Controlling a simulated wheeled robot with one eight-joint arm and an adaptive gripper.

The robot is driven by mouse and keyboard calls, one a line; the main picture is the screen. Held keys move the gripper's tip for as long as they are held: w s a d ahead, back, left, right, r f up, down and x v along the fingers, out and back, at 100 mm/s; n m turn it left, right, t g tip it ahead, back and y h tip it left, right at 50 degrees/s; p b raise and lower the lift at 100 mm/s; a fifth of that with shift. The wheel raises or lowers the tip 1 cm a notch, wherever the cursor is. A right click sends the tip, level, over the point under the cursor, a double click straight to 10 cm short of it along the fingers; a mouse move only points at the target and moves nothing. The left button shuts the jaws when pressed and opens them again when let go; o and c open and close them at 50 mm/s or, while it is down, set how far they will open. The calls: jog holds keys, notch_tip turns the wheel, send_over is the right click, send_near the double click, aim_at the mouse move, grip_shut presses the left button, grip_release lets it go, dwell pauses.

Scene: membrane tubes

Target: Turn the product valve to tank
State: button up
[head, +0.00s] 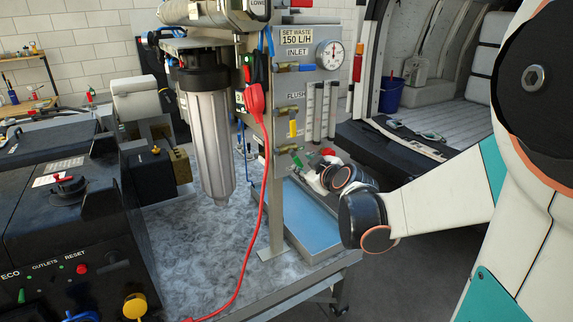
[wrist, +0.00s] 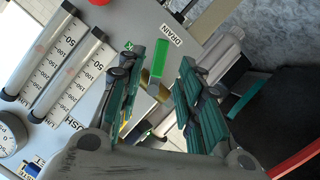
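A valve with a green lever handle (wrist: 160,60) shows in the wrist view beside a "DRAIN" label (wrist: 171,36). No "product" or "tank" label is readable. The green lever also shows small on the panel in the head view (head: 297,162), below the yellow flush lever (head: 293,128). My gripper (wrist: 158,88) is open, with its green-padded fingers on either side of the green lever and a visible gap to each. In the head view my gripper (head: 318,178) is close in front of the lower panel, and its fingertips are hard to make out.
Two flow tubes (head: 319,110) and a pressure gauge (head: 329,54) are on the panel above my gripper. A clear filter housing (head: 211,145) stands further left. A blue tray (head: 312,228) lies below.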

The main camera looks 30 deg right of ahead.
jog(key=shift+f, duration=0.25)
jog(key=c, duration=0.4)
jog(key=f+n+b, duration=0.1)
jog(key=s+d+f+n+h+b, duration=0.1)
jog(key=f+h+b, duration=0.1)
jog(key=f, duration=0.1)
jog(key=shift+s+d+n, duration=0.25)
jog(key=shift+n, duration=0.15)
grip_shut()
jog(key=s+a+f+n+t+y+b, duration=0.1)
jog(key=s+a+f+n+t+b, duration=0.15)
jog(key=a+n, duration=0.35)
jog(key=s+a+f+n+t+b, duration=0.1)
jog(key=a+n+t+b, duration=0.25)
jog(key=n, duration=0.45)
jog(key=w+d+r+b, duration=0.2)
jog(key=w+d, duration=0.3)
jog(key=w, duration=0.4)
jog(key=shift+w+d+r+g, duration=0.3)
jog(key=shift+r+g, duration=0.1)
jog(key=shift+r, duration=0.2)
